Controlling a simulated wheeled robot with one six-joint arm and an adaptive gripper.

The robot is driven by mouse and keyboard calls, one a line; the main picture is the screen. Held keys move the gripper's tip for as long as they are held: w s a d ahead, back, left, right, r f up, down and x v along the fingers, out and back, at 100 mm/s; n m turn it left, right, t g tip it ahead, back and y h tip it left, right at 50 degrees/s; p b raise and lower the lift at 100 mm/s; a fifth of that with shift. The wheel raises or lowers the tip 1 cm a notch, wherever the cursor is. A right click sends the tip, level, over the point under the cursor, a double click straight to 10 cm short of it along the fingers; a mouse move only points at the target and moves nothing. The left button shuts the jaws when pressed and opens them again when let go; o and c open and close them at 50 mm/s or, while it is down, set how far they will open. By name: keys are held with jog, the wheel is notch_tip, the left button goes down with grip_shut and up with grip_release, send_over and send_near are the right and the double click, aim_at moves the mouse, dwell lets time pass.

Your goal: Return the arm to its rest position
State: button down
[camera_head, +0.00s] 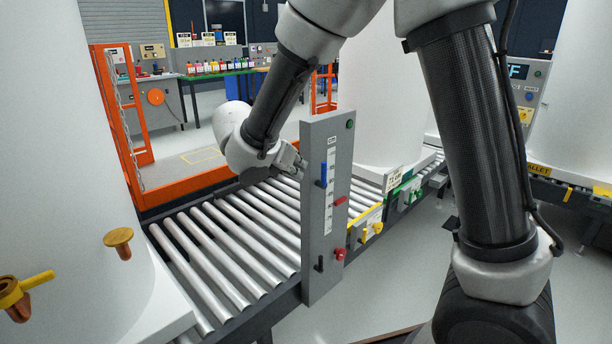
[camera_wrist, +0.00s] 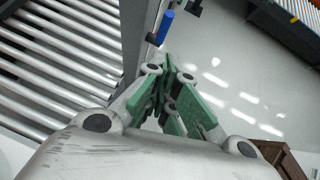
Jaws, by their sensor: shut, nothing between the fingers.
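My arm reaches over the roller conveyor (camera_head: 225,235) in the head view. My gripper (camera_head: 300,165) is beside the upper left side of a grey upright panel (camera_head: 318,250), close to its blue lever (camera_head: 324,174). In the wrist view my gripper (camera_wrist: 170,62) has its green-padded fingers together with nothing between them. The blue lever (camera_wrist: 165,27) shows just beyond the fingertips there. A small gap seems to separate them, but contact is hard to judge.
The panel also bears red knobs (camera_head: 340,253) and a green button (camera_head: 350,124). Large white tanks stand left (camera_head: 50,150) and behind the panel (camera_head: 385,110). An orange frame (camera_head: 185,188) stands behind the conveyor. A brown box (camera_wrist: 278,155) lies at lower right in the wrist view.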

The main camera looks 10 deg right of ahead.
jog(key=s+d+r+m+g+y, duration=0.1)
jog(key=s+d+r+m+y, duration=0.2)
jog(key=s+d+m, duration=0.7)
jog(key=s+d+r+m+g+y, duration=0.1)
jog(key=s+d+r+m+y, duration=0.3)
jog(key=s+d+m, duration=0.7)
jog(key=s+r+m, duration=0.1)
jog(key=s+m, duration=0.4)
jog(key=s, duration=0.2)
jog(key=shift+r+m, duration=0.2)
jog(key=shift+m, duration=0.1)
jog(key=shift+d, duration=0.1)
